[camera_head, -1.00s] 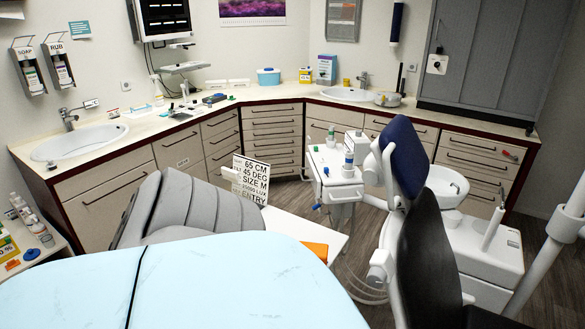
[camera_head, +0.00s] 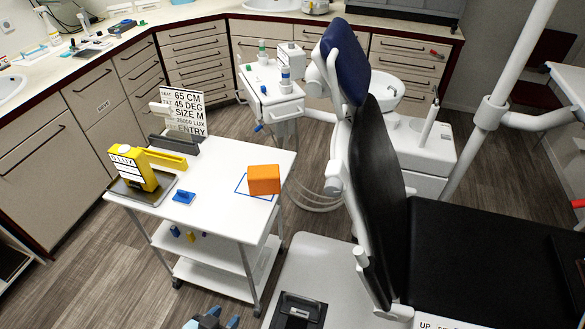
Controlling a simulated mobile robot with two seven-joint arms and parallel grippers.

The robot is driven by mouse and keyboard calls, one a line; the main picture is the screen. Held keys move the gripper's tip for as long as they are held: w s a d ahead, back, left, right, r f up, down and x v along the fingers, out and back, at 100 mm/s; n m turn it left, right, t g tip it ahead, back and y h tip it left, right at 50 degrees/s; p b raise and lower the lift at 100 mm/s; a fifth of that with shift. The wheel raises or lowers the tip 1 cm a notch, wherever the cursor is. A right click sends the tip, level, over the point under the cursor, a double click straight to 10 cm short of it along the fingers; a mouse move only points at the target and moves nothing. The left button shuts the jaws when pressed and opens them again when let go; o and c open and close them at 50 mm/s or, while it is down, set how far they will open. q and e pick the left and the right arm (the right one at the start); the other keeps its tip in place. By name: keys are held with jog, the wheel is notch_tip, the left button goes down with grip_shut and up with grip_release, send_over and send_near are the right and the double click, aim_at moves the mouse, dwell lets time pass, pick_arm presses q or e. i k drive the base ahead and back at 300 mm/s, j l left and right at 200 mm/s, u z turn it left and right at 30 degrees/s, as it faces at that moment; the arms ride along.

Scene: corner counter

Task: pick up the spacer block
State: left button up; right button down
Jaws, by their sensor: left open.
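An orange block (camera_head: 264,180), which I take to be the spacer block, sits on the white top of a trolley (camera_head: 225,165), near its right edge. It stands partly over a blue outline drawn on the top. My left gripper (camera_head: 212,318) shows at the bottom edge of the head view, open, with grey-blue fingers. It is low in the picture, well apart from the block, with nothing seen between its fingers. My right gripper is not in view.
On the trolley stand a yellow meter (camera_head: 134,168) on a dark tray, a yellow bar (camera_head: 165,158), a small blue piece (camera_head: 184,197) and a text sign (camera_head: 188,112). A black dental chair (camera_head: 375,170) stands close on the right. The trolley's front middle is clear.

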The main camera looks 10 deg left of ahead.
aim_at(262, 179)
jog(key=u, duration=0.5)
jog(key=j+z, duration=0.1)
jog(key=j, duration=0.45)
jog(key=k+j+z, duration=0.1)
jog(key=j, duration=0.5)
jog(key=j+z, duration=0.3)
jog(key=j, duration=0.75)
jog(key=i+j+z, duration=0.1)
jog(key=j, duration=0.25)
jog(key=i+j+z, duration=0.15)
jog(key=j, duration=0.15)
jog(key=i+j+z, duration=0.1)
jog(key=j, duration=0.3)
jog(key=i+j+z, duration=0.1)
jog(key=i, duration=0.3)
jog(key=i+j+z, duration=0.1)
jog(key=i+j, duration=0.3)
